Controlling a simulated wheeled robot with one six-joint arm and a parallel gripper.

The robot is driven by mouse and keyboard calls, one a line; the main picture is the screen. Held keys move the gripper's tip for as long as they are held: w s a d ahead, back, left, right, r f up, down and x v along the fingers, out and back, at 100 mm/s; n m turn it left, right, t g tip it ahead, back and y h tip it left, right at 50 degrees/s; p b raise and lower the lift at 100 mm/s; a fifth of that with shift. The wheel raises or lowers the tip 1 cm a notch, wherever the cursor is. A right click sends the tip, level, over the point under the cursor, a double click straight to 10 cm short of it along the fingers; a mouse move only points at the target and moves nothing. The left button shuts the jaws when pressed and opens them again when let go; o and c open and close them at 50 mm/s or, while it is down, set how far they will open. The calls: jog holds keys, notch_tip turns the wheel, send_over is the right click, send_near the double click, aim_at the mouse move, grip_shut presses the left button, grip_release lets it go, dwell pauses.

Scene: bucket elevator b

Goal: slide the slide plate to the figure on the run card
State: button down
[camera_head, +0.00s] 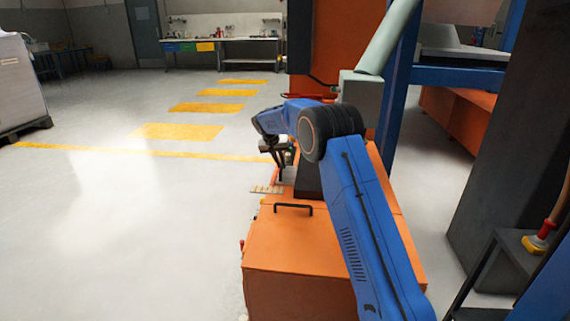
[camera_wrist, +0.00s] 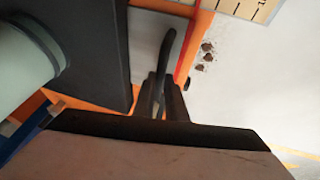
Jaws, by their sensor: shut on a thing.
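My gripper (camera_wrist: 162,104) is shut on a dark curved handle (camera_wrist: 168,48) in the wrist view. The handle stands over a grey plate (camera_wrist: 146,34), which looks like the slide plate, beside orange metal. A cream scale with dark tick marks (camera_wrist: 243,8) lies at the top right, next to a red strip (camera_wrist: 189,42). In the head view my gripper (camera_head: 280,172) reaches down at the orange machine's far left side, near the pale scale (camera_head: 266,189). Its figures are too small to read. My arm hides much of the plate. I cannot make out a run card.
The orange housing (camera_head: 290,255) with a black top handle (camera_head: 293,207) stands in front. A grey-green pipe (camera_head: 388,38) and blue post (camera_head: 397,85) rise behind my arm. A dark block (camera_wrist: 75,50) sits close left of the fingers. The floor at left is clear.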

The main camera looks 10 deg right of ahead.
jog(key=c, duration=1.8)
grip_release()
jog(key=shift+r, duration=0.1)
jog(key=v, duration=1.7)
jog(key=shift+s+r, duration=0.1)
